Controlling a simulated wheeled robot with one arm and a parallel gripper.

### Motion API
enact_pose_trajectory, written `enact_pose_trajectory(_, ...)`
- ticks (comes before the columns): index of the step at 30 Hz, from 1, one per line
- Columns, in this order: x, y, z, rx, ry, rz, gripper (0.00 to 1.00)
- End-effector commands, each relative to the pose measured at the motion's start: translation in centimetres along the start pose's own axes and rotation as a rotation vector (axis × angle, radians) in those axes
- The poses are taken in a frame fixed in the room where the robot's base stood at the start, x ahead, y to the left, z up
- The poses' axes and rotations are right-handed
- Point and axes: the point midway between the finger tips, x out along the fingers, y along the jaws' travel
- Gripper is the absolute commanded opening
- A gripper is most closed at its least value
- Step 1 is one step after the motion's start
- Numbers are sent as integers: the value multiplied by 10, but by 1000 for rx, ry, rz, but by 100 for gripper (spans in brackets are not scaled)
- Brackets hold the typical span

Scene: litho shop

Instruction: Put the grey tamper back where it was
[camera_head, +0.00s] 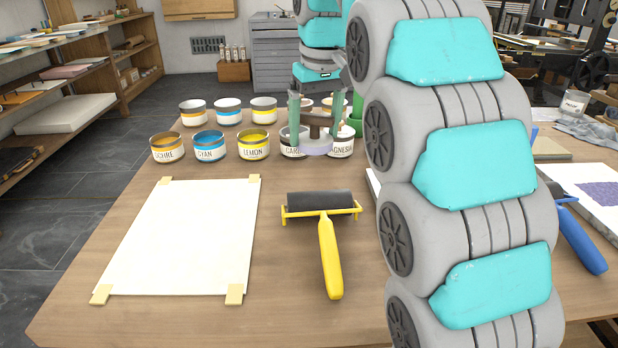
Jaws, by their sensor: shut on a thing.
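My gripper (315,124) is at the back of the wooden table, pointing down. Its two green fingers are shut on the grey tamper (316,148). The tamper's flat round base hangs below the fingers, in front of the labelled cans at the back right. I cannot tell whether its base touches the table or is held above it. The fingers and tamper partly hide the can reading "CARB" (291,150) and the can reading "MAGNESIA" (342,149).
Ochre (167,155), cyan (209,154) and lemon (254,152) cans stand left of the gripper. A taped white sheet (190,240) and a yellow-handled roller (328,255) lie in front. My arm hides much of the right side. A blue-handled roller (580,240) lies there.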

Motion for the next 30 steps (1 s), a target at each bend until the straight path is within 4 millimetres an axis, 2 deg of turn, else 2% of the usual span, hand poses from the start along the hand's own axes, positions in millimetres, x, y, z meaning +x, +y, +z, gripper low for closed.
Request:
enact_pose_trajectory(1,15,0,4,0,-3,-1,16)
enact_pose_trajectory(3,16,0,3,-1,-1,0,16)
enact_pose_trajectory(10,41,-1,7,-2,0,0,16)
enact_pose_trajectory(17,52,-1,8,-3,2,0,16)
enact_pose_trajectory(25,80,-1,12,-4,1,0,16)
enact_pose_trajectory(30,84,-1,13,-4,1,0,16)
